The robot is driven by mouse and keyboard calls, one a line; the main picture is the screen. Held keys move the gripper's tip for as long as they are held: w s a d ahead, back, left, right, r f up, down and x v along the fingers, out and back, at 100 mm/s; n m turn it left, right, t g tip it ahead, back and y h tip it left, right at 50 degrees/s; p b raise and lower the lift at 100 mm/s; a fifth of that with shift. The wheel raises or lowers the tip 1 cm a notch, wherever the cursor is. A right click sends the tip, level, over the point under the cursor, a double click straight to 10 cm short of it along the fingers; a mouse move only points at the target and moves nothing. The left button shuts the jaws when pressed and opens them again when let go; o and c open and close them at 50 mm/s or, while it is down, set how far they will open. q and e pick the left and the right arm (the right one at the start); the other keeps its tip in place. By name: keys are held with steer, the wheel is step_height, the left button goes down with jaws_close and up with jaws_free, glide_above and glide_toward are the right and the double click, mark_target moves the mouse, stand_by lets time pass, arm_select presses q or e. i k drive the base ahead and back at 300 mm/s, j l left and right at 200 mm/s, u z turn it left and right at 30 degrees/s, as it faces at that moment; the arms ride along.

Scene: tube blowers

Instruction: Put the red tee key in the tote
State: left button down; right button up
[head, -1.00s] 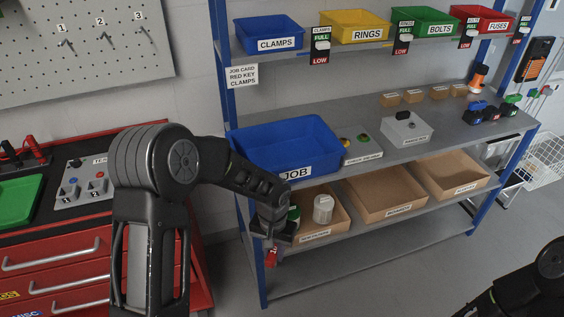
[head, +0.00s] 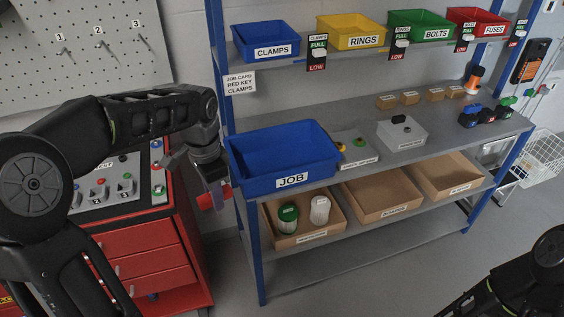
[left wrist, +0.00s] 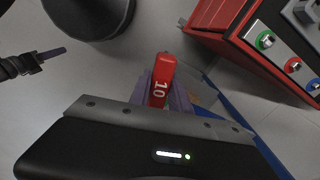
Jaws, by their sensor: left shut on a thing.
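The red tee key (left wrist: 160,85), marked 10, is held in my left gripper (left wrist: 163,98) in the left wrist view. In the head view the left gripper (head: 217,190) hangs just left of the shelf's blue front post, with a red part of the key (head: 207,200) showing at its tip. The blue tote (head: 275,184) labelled JOB stands on the middle shelf, to the right of the gripper. The gripper is beside the tote, not over it. My right arm is at the lower right; its gripper does not show.
The blue shelf post (head: 248,235) stands close to the gripper. A red tool cabinet (head: 150,255) with a control panel is at the left. A cardboard bin (head: 335,222) with two jars is below the tote. A grey box (head: 402,134) sits farther right.

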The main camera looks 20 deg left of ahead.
mark_target(260, 171)
steer(key=i, duration=0.95)
